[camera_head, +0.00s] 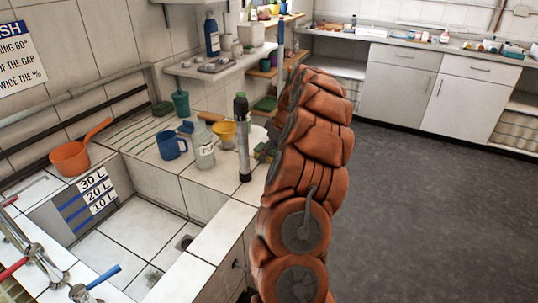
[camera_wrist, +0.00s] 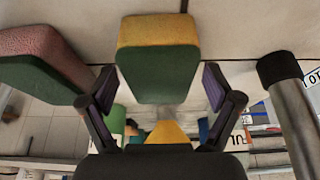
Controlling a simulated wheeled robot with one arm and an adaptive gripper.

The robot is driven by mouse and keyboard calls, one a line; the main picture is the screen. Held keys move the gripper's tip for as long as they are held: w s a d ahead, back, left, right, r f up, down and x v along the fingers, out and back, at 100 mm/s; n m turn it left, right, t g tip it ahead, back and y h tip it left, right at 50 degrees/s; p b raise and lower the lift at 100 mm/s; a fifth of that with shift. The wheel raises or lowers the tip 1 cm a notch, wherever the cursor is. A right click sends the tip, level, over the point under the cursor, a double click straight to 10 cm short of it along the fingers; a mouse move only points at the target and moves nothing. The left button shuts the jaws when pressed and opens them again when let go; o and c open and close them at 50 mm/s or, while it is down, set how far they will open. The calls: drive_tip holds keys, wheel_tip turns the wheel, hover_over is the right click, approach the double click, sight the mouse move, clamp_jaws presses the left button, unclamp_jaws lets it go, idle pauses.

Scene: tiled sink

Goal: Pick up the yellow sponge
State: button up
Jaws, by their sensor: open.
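The yellow sponge (camera_wrist: 158,60), with a yellow layer and a green layer, is in the middle of the wrist view. My gripper (camera_wrist: 160,92) is open, with one dark finger on each side of the sponge's near end. I cannot tell whether the fingers touch it. In the head view my orange arm hides my gripper and most of the area around the sponge. A small green and yellowish patch shows beside the arm there, too small to tell apart.
A red and green sponge (camera_wrist: 45,62) lies close at left in the wrist view. A grey tube with a black cap (camera_wrist: 292,100) is at right.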

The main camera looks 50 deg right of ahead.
drive_tip(key=shift+c, duration=0.4)
drive_tip(key=c, duration=0.9)
drive_tip(key=shift+o, duration=0.2)
drive_tip(key=shift+r+p, duration=0.3)
drive_tip(key=shift+p, duration=0.25)
drive_tip(key=shift+r+b, duration=0.5)
drive_tip(key=shift+r, duration=1.1)
drive_tip(key=shift+s+a+r+b, duration=0.25)
drive_tip(key=shift+s+a+b, duration=0.15)
drive_tip(key=shift+s+a, duration=1.5)
drive_tip(key=shift+s+a+r+b, duration=0.3)
drive_tip(key=shift+s+a+b, duration=0.15)
drive_tip(key=shift+s+a, duration=1.4)
drive_tip(key=shift+s+a+r+b, duration=0.25)
drive_tip(key=shift+s+a+b, duration=0.15)
drive_tip(key=shift+s+a, duration=1.5)
drive_tip(key=shift+s+d, duration=0.15)
